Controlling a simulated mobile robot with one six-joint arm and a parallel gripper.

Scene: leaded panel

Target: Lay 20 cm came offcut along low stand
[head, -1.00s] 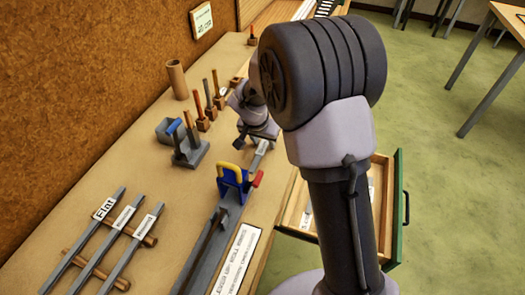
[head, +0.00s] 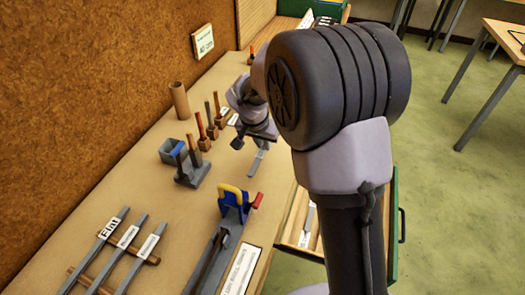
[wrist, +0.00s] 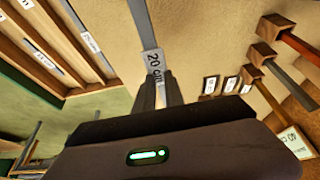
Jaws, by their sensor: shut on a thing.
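The came offcut is a thin grey strip (head: 258,161) with a white tag, which reads "20 cm" in the wrist view (wrist: 153,60). My gripper (wrist: 158,95) is shut on it near the tag, and the strip runs up out of that view. In the head view my gripper (head: 262,136) holds it over the bench beyond the blue and yellow clamp, apart from it. Two wooden bars at the left (head: 147,258) carry several labelled grey strips, one marked "Flat" (head: 108,228). I cannot tell whether these bars are the low stand.
A long grey channel with the clamp (head: 234,203) lies at the bench's front. Upright tools in wooden blocks (head: 204,143), a grey holder (head: 190,170) and a brown tube (head: 180,100) stand behind. A green-fronted drawer (head: 394,215) is open at the right.

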